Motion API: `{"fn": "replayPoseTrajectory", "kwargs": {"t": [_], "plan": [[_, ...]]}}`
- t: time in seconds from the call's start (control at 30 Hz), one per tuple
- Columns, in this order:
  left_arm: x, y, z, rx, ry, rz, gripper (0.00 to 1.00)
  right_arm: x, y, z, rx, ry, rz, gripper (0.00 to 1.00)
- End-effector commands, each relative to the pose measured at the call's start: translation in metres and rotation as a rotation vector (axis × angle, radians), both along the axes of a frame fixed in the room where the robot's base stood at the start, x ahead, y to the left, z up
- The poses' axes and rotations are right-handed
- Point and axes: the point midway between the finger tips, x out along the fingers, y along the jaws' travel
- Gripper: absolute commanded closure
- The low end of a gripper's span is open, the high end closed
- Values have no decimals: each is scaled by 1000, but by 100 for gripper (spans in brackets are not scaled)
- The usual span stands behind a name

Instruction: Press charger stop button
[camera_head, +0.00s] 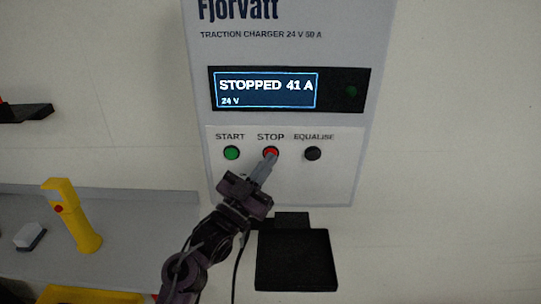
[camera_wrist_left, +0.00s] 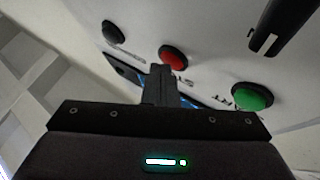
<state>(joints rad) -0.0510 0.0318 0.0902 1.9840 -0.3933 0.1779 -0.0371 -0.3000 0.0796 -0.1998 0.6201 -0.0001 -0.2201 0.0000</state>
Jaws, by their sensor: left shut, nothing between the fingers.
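The charger (camera_head: 285,185) hangs upright on the pale wall, with a row of START, STOP and EQUALISE buttons. The red stop button (camera_head: 270,152) is in the middle; it also shows in the left wrist view (camera_wrist_left: 173,57). My left gripper (camera_head: 268,160) is shut and empty, with its fingertips over the lower part of the stop button in the head view. In the left wrist view the fingers end close beside the red button; I cannot tell if they touch it. The charger's display (camera_head: 266,90) reads STOPPED 41 A, 24 V. My right gripper is out of view.
The green start button (camera_head: 232,153) and black equalise button (camera_head: 313,153) flank the stop button. A black holder (camera_head: 296,260) sits below the charger. A yellow device (camera_head: 73,215) with a red button stands on a grey surface at left.

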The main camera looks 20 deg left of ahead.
Motion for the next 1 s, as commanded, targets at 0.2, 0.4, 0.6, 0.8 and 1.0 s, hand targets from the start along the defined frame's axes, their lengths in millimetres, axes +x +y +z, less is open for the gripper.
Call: {"fn": "replayPoseTrajectory", "kwargs": {"t": [0.2,0.4,0.6,0.8,1.0], "plan": [[-5,-1,0,0,1,1,100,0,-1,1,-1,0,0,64],[-15,-4,0,-1,1,0,100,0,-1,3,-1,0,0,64],[-17,-5,0,0,0,0,100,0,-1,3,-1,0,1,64],[-19,-6,0,-1,0,0,100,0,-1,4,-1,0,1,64],[-37,-10,0,-2,2,0,100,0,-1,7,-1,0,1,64]]}}
